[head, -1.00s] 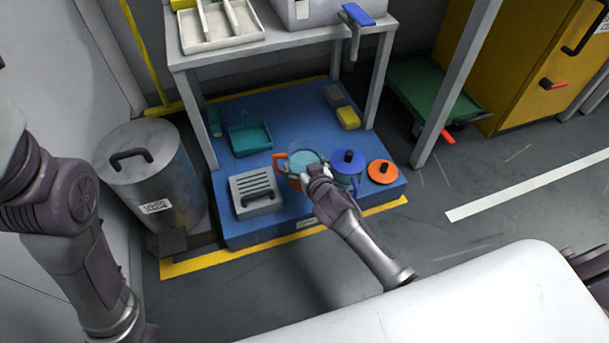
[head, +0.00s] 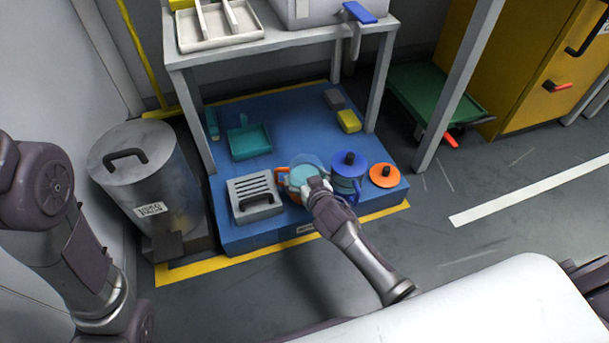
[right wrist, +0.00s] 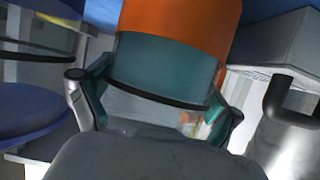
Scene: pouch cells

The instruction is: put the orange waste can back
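The orange waste can (head: 283,173) is at the front middle of the low blue platform (head: 300,115), with a clear, teal-tinted top. My right gripper (head: 318,184) is at its near side and partly hides it. In the right wrist view the can's orange wall (right wrist: 180,25) and teal band lie between the two fingers (right wrist: 156,97), which appear to press its sides. I cannot tell whether its base touches the platform. A round orange lid (head: 384,175) with a black knob is at the platform's right. Only my left arm shows at the left; its gripper is out of view.
A blue-lidded can (head: 349,168) stands close right of the orange can. A grey slotted box (head: 255,198) is close left. A teal dustpan (head: 249,141) and yellow block (head: 348,121) lie behind. A table (head: 240,50) stands over the platform; a metal bin (head: 145,175) is left.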

